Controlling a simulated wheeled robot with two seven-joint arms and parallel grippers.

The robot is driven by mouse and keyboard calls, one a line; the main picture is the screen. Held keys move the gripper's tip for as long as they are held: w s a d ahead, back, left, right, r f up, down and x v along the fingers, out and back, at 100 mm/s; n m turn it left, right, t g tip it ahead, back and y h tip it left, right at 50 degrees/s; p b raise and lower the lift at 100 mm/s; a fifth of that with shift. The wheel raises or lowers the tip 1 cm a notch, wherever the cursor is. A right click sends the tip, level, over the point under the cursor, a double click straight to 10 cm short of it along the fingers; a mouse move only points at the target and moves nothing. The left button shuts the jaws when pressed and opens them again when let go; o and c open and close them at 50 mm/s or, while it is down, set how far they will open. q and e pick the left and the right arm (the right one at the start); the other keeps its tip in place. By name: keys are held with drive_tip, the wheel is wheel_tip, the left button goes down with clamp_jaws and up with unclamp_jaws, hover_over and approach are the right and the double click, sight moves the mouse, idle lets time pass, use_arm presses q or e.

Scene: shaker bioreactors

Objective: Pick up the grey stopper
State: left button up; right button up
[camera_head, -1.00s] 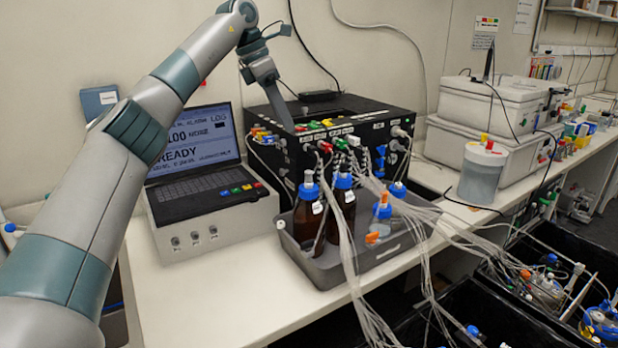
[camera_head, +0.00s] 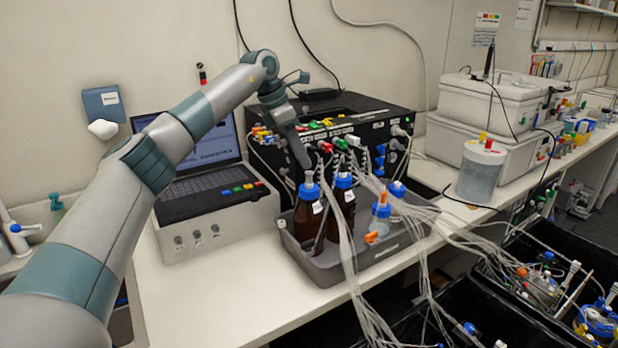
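A small grey piece (camera_head: 309,177), which looks like the grey stopper, stands on the blue cap of the left brown bottle (camera_head: 305,222). That bottle stands upright in a grey tray (camera_head: 325,275) next to a second brown bottle (camera_head: 344,205). My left gripper (camera_head: 303,164) points downward just above and slightly left of the grey piece, in front of the black box. It appears apart from the piece, with nothing visible in it. Its fingers overlap in this view, so their opening is unclear. My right gripper is out of view.
A black box (camera_head: 372,117) with colored connectors stands behind the tray. A laptop (camera_head: 215,190) is to the left. Loose pale tubes (camera_head: 345,255) hang over the tray's front. Clear bottles with blue caps (camera_head: 380,220) stand at the tray's right. The bench front (camera_head: 220,295) is clear.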

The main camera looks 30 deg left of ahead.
sight(307, 172)
use_arm(q)
drive_tip(key=shift+d+f+p, duration=0.25)
drive_tip(key=shift+f+p, duration=0.5)
drive_tip(key=shift+p+x, duration=0.55)
drive_tip(key=shift+x, duration=0.55)
drive_tip(key=shift+w+d+f, duration=0.1)
drive_tip(key=shift+f, duration=0.65)
drive_tip(key=shift+c, duration=0.3)
clamp_jaws()
